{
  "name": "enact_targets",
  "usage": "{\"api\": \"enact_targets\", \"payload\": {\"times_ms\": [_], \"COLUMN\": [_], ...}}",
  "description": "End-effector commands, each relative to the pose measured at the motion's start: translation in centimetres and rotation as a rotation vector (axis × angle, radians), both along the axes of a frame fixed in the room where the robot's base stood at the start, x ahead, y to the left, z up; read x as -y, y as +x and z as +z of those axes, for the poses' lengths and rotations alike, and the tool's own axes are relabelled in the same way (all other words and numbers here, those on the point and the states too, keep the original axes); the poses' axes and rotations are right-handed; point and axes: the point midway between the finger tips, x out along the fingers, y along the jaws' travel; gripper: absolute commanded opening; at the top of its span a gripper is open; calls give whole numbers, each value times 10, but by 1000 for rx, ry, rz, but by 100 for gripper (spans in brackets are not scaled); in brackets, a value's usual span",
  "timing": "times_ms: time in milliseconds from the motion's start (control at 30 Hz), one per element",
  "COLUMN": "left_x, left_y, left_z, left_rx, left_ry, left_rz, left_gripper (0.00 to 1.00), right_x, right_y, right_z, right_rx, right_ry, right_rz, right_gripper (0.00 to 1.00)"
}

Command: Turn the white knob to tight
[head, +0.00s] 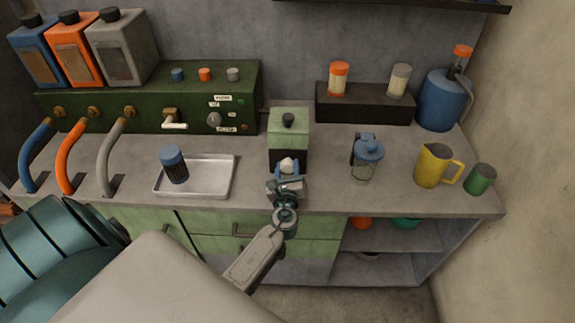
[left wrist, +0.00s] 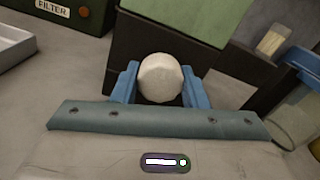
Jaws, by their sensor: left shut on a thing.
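The white knob (head: 288,164) is a round pale knob on the front of a small box (head: 290,119) with a green top and a black lower front. My left gripper (head: 287,174) reaches it from the front. In the left wrist view the knob (left wrist: 160,77) sits between the two blue fingers of the left gripper (left wrist: 160,85), which are shut on its sides. No mark showing the knob's setting can be read. My right gripper is not in view.
A metal tray (head: 222,179) with a dark blue-capped jar (head: 174,164) lies to the left. A glass jug with a blue lid (head: 367,150), a yellow jug (head: 432,165) and a green cup (head: 480,179) stand to the right. A green panel (head: 150,100) stands behind.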

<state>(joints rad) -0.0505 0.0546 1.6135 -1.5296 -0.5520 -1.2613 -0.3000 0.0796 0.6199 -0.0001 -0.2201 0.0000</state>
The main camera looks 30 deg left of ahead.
Motion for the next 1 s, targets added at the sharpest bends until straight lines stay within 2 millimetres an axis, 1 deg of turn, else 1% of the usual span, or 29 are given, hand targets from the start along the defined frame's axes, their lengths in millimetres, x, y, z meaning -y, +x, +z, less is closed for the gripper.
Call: {"api": "enact_targets", "payload": {"times_ms": [100, 333, 900, 933, 1000], "left_x": [0, 0, 0, 0, 0], "left_y": [-1, -1, -1, -1, -1], "left_z": [-1, -2, -3, -3, -3], "left_rx": [-39, -82, -98, -98, -98], "left_ry": [55, 126, 152, 152, 151], "left_rz": [0, 0, 0, 0, 0], "left_gripper": [17, 17, 17, 44, 57], "right_x": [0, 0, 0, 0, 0], "right_y": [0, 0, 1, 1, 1], "right_z": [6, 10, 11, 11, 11], "right_rx": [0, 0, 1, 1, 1], "right_ry": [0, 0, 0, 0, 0], "right_rz": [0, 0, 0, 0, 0], "right_gripper": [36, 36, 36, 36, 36]}}
